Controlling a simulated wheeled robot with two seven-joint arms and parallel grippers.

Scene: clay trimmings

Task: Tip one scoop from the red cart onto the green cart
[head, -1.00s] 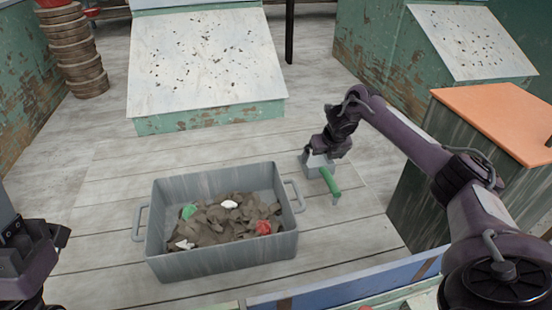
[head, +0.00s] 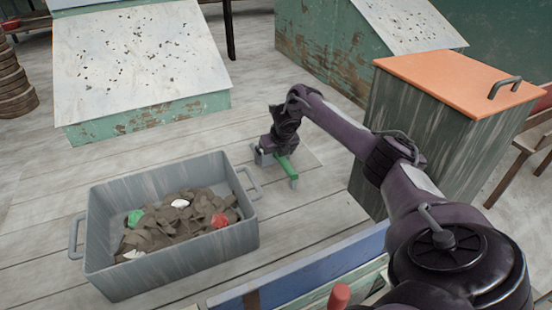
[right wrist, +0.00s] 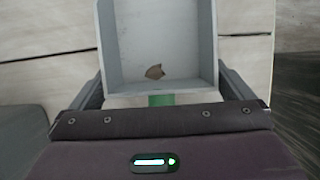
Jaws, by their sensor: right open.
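A grey scoop (head: 261,157) with a green handle (head: 288,168) is at floor level, right of a grey bin. My right gripper (head: 278,152) is right over the scoop, pointing down. In the right wrist view the scoop's pan (right wrist: 157,35) holds one small brown scrap (right wrist: 155,72). Its green handle (right wrist: 160,99) lies between my spread fingers, which do not look closed on it. The grey bin (head: 250,240) holds brown clay trimmings (head: 165,228) with green, white and red bits. I cannot identify a red cart or a green cart. My left gripper is out of view.
An orange-topped cabinet (head: 455,80) stands right of my right arm. A pale sloped board (head: 140,60) on a green base stands behind the bin. A blue panel (head: 305,275) and a red knob (head: 338,297) are at the front. Bare planks lie between bin and scoop.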

